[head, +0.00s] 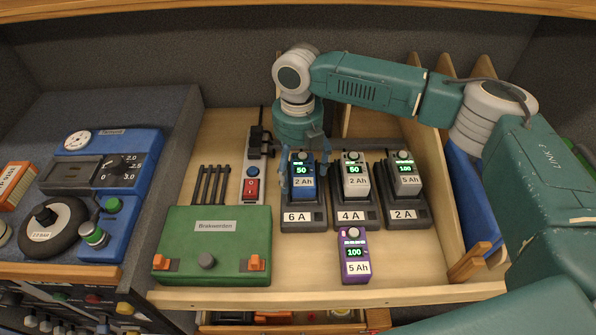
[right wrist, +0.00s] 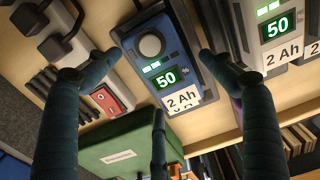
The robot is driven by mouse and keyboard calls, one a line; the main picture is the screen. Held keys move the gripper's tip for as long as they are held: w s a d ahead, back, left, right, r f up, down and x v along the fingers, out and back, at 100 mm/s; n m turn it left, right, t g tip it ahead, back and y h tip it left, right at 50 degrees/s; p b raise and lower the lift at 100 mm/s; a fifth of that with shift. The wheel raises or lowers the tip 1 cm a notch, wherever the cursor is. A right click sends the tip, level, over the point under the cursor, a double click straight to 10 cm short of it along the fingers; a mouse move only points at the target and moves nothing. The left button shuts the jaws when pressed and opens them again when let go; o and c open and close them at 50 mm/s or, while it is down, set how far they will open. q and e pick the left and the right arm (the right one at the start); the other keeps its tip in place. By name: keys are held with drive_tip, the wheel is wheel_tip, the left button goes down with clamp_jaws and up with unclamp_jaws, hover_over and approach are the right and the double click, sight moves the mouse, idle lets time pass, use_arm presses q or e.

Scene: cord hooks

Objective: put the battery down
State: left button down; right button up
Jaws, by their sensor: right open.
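A blue battery (head: 302,170) marked 2 Ah, reading 50, sits in the charger marked 6 A (head: 306,217). My right gripper (head: 303,158) is above it, with fingers spread around its upper end. In the right wrist view, the open fingers (right wrist: 160,72) stand around the blue battery (right wrist: 152,45), with gaps at its sides. A grey battery (head: 355,175) marked 2 Ah sits in the 4 A charger (head: 357,217). Another grey one (head: 405,177), marked 5 Ah, sits in the 2 A charger (head: 405,215). A purple battery (head: 354,255) lies in front. My left gripper is out of view.
A green box (head: 212,240) with orange clips stands at the front left. A power strip (head: 252,180) with a red switch stands beside the 6 A charger. A blue panel (head: 100,165) is at the far left. Bare wood (head: 400,265) shows right of the purple battery.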

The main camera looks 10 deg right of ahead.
sight(297, 170)
wheel_tip(297, 170, up, 5)
drive_tip(key=shift+r+b, duration=0.2)
drive_tip(key=shift+b, duration=0.5)
drive_tip(key=shift+r, duration=0.5)
